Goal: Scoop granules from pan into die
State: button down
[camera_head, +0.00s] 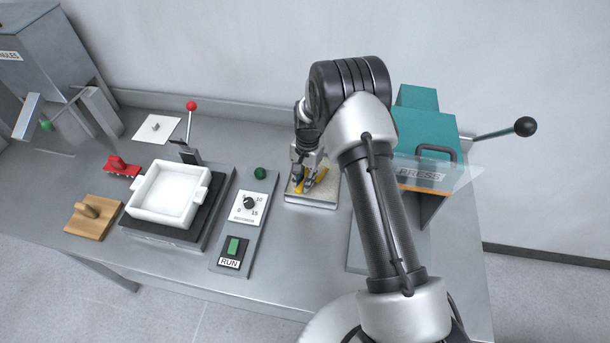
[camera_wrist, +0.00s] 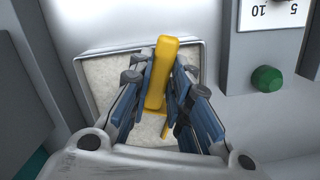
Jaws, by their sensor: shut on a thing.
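My gripper (camera_head: 304,174) is shut on a yellow scoop (camera_head: 320,178) above the pan (camera_head: 310,203) of pale granules. In the wrist view the fingers (camera_wrist: 162,76) grip both sides of the upright yellow handle (camera_wrist: 156,85). The scoop's lower end is near the granules (camera_wrist: 104,75), partly hidden by the fingers, so I cannot tell whether it touches them or carries any. A white square open box with side lugs (camera_head: 193,213), which looks like the die, sits on a black plate to the left. It looks empty inside.
A control panel with a dial (camera_head: 249,203) and green RUN switch (camera_head: 233,246) stands between pan and box. A wooden block (camera_head: 92,215), red tool (camera_head: 121,166) and red-knobbed lever (camera_head: 191,107) surround the box. The teal press (camera_head: 425,130) with its clear guard is right.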

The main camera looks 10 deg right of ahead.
jog(key=shift+s+a+r+t+h+p, duration=0.25)
jog(key=shift+r+p, duration=0.1)
jog(key=shift+r, duration=0.2)
jog(key=shift+s+a+r+t+h+p, duration=0.25)
jog(key=shift+r+p, duration=0.1)
jog(key=shift+r, duration=0.15)
jog(key=shift+s+a+r+t+h+p, duration=0.25)
jog(key=shift+r+p, duration=0.1)
jog(key=shift+r, duration=0.2)
